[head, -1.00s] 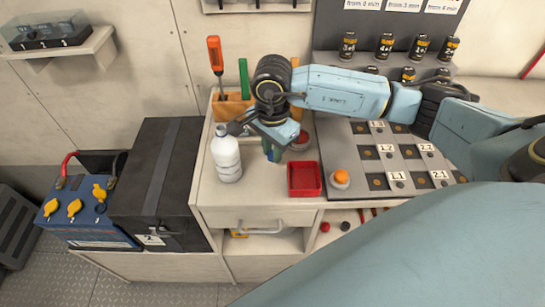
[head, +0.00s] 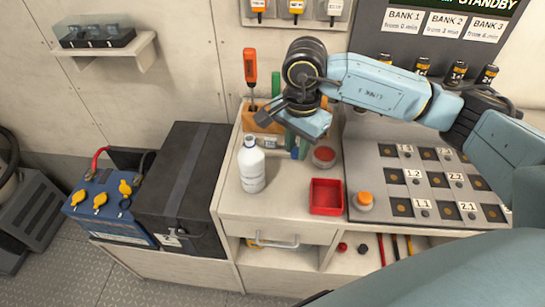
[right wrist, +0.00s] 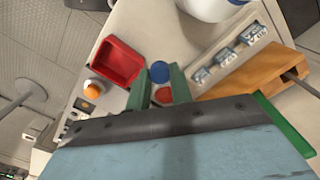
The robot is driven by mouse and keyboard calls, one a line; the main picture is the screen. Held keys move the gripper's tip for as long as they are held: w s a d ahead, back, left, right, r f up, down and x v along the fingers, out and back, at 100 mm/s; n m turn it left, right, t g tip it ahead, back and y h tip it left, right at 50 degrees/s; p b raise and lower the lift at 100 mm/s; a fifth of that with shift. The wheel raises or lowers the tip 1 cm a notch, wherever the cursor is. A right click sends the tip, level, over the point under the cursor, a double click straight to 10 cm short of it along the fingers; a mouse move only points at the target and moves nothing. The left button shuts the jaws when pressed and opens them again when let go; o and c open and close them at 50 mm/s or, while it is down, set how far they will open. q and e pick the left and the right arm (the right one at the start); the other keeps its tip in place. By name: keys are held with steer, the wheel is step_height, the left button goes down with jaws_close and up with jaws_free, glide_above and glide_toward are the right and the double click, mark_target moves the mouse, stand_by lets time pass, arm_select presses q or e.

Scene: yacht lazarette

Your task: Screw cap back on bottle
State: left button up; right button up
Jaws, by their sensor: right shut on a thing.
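In the head view, the gripper body hides much of the fingers and cap. My left gripper is in neither view.
A red tray (head: 326,210) and a round red-topped container (head: 324,155) are right of the bottle. A wooden holder (head: 262,118) with a screwdriver (head: 249,68) stands behind. The numbered panel (head: 385,205) with an orange knob (head: 364,200) lies to the right. Bench front by the bottle is clear.

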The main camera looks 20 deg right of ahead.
mark_target(252, 163)
steer(key=a+r+n, duration=0.1)
steer(key=n, duration=0.3)
steer(key=a+n, duration=0.1)
steer(key=n, duration=0.4)
steer(key=w+a+r+n, duration=0.1)
steer(key=a+n, duration=0.1)
steer(key=n, duration=0.2)
steer(key=shift+a+r+n, duration=0.1)
steer(key=shift+r+n, duration=0.25)
steer(key=shift+n, duration=0.05)
